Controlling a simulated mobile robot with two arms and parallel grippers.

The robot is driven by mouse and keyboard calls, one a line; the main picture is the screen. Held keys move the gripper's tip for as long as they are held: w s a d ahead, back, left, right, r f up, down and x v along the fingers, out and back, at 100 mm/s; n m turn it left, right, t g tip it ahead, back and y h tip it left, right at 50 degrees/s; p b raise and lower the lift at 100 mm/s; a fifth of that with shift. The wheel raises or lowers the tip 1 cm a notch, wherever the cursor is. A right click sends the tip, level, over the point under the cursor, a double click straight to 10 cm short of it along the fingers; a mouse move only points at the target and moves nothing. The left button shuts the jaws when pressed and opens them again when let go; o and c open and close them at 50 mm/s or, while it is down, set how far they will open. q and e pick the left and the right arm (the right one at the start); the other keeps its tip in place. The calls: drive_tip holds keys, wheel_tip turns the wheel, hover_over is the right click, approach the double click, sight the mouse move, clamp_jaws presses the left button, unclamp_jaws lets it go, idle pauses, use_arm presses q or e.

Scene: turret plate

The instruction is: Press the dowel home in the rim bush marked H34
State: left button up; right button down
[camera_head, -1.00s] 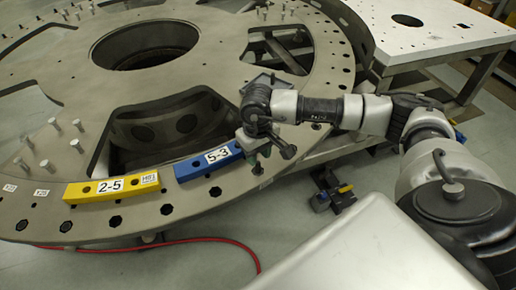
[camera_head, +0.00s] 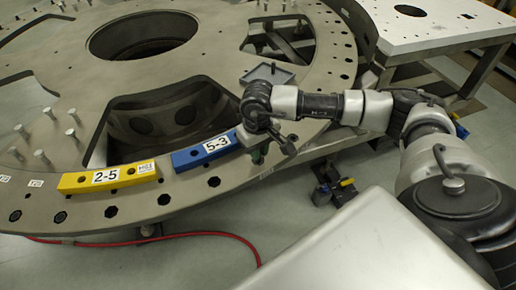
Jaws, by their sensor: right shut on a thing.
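My right gripper (camera_head: 258,156) reaches down to the rim of the big grey turret plate (camera_head: 225,50), just right of the blue block marked 5-3 (camera_head: 187,160). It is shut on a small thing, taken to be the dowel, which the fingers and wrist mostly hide. I cannot tell how deep it sits or whether it touches the rim. Dark rim holes (camera_head: 214,182) run along the near edge. No H34 mark is legible. My left gripper is out of view.
Upright pins (camera_head: 72,135) stand on the plate's left side. A shallow grey tray (camera_head: 268,74) lies behind my gripper. A white table (camera_head: 440,30) stands at the back right. A red hose (camera_head: 170,237) lies on the floor under the near rim.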

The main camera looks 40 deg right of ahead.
drive_tip(key=shift+f+b, duration=0.8)
idle(1.4)
drive_tip(key=c, duration=1.2)
unclamp_jaws()
drive_tip(key=shift+r, duration=0.1)
drive_tip(key=shift+r+p, duration=1.7)
drive_tip(key=shift+r, duration=1.8)
